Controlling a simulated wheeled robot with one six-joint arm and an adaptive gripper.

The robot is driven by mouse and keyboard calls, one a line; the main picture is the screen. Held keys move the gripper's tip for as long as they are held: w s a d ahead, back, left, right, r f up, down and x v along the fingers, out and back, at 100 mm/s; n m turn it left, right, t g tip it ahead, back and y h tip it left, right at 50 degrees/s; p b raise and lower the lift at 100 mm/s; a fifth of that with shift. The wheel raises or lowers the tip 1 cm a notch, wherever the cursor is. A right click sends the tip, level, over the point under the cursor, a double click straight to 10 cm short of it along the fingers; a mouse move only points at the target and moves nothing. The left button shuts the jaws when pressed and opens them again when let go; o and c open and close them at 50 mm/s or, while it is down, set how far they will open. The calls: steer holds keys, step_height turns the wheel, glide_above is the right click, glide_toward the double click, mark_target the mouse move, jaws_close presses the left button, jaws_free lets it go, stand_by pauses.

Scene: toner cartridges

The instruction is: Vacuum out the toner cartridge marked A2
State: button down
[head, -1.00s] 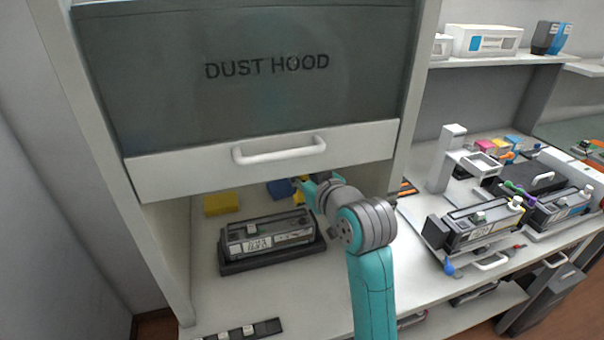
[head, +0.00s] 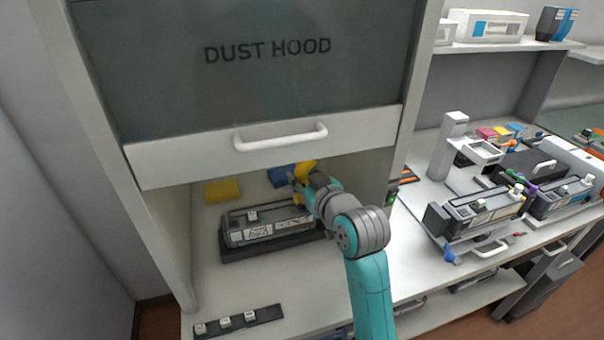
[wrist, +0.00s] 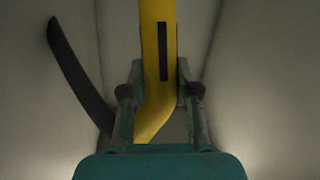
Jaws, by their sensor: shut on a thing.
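A grey and black toner cartridge (head: 283,232) lies in a dark cradle (head: 262,253) under the dust hood. Its white label is too small to read for certain. My gripper (head: 300,187) is behind the cartridge's right end, inside the hood. It is shut on a yellow handheld tool (head: 306,170), likely the vacuum nozzle. In the wrist view the yellow tool (wrist: 158,50), with a black strip on it, stands between the two fingers. A black curved hose-like piece (wrist: 72,70) shows to its left. The tool's tip cannot be made out.
The hood's sash with its white handle (head: 280,136) hangs above the opening. A yellow block (head: 222,191) and a blue block (head: 282,176) lie at the back. A dark strip with white keys (head: 238,321) lies in front. More cartridges (head: 480,212) stand on the right bench.

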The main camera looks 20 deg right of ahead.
mark_target(306, 167)
steer(key=shift+s+f, duration=0.15)
steer(key=shift+f, duration=0.3)
stand_by(0.4)
stand_by(1.1)
steer(key=shift+r, duration=2.5)
steer(key=shift+s, duration=0.1)
